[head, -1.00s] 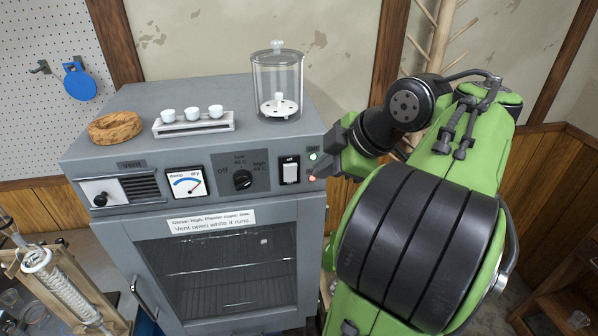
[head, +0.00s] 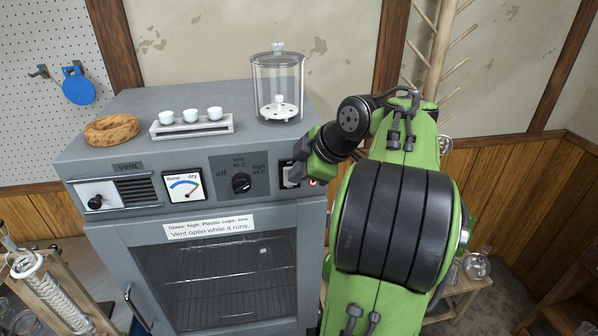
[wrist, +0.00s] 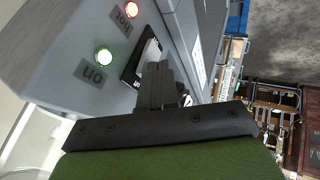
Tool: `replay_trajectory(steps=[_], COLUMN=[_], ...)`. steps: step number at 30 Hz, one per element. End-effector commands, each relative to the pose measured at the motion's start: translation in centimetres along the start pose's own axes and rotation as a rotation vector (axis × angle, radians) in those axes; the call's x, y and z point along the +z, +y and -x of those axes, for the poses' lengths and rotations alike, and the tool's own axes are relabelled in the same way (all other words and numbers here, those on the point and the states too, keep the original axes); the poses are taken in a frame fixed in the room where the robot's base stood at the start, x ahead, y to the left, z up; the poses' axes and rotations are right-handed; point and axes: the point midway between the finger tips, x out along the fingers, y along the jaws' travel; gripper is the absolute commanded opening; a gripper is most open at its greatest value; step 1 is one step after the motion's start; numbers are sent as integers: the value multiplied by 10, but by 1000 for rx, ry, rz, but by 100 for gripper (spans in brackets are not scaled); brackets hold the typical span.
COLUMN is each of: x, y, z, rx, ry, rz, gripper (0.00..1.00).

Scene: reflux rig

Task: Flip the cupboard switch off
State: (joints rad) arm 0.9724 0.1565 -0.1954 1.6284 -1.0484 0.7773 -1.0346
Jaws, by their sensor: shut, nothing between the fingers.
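The cupboard is a grey drying cabinet (head: 110,165) with a glass door. Its switch (head: 286,177) is a rocker in a black frame at the right end of the front panel, partly hidden by my gripper (head: 300,170). In the wrist view the switch (wrist: 143,62) shows at the tips of my shut, empty gripper (wrist: 155,80). The fingertips are at or very near the rocker; I cannot tell whether they touch. The green lamp marked "on" (wrist: 103,56) is lit. The red lamp marked "hot" (wrist: 131,9) is also lit.
A dial knob (head: 241,183), a gauge (head: 184,186) and a vent (head: 138,188) are left of the switch. On top stand a glass jar (head: 277,88), a rack with white cups (head: 192,128) and a cork ring (head: 112,130). A wooden peg stand (head: 436,60) is behind my arm.

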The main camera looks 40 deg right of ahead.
Motion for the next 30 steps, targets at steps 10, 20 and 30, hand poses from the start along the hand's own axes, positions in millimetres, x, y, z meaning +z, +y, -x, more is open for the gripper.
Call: replay_trajectory(steps=[10,20,30], x=[-1,-6,-8], y=[8,12,14], z=[-1,8,11], rx=[-53,-53,-53], ry=[-13,-13,-13], rz=[-24,-24,-24], gripper=[0,0,0])
